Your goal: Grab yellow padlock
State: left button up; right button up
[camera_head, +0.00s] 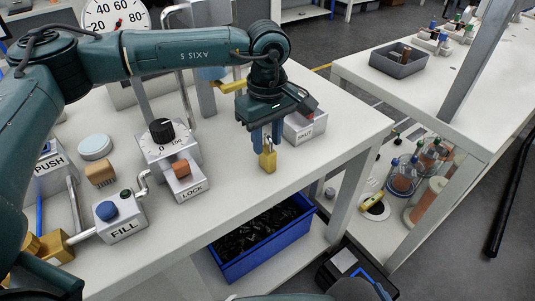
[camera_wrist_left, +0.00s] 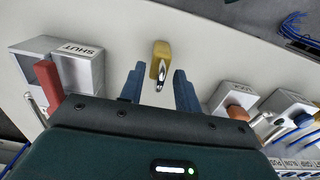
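The yellow padlock (camera_head: 267,160) stands on the white tabletop near its right end in the head view. In the left wrist view the padlock (camera_wrist_left: 161,58) shows with its silver shackle pointing toward the gripper. My left gripper (camera_head: 265,138) comes down from above, right at the padlock. In the wrist view its two blue fingers (camera_wrist_left: 156,84) are apart, one on each side of the shackle, with visible gaps. The yellow body lies just beyond the fingertips. My right gripper cannot be made out in either view.
A grey SHUT box (camera_head: 304,126) with a red part stands just behind the gripper. The LOCK box (camera_head: 186,183) with an orange knob and the FILL box (camera_head: 121,220) stand to the left. A blue crate (camera_head: 262,240) is below the table. Bare tabletop (camera_head: 335,145) lies right of the padlock.

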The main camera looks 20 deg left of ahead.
pick_arm(q)
jog(key=shift+c, duration=0.4)
grip_shut()
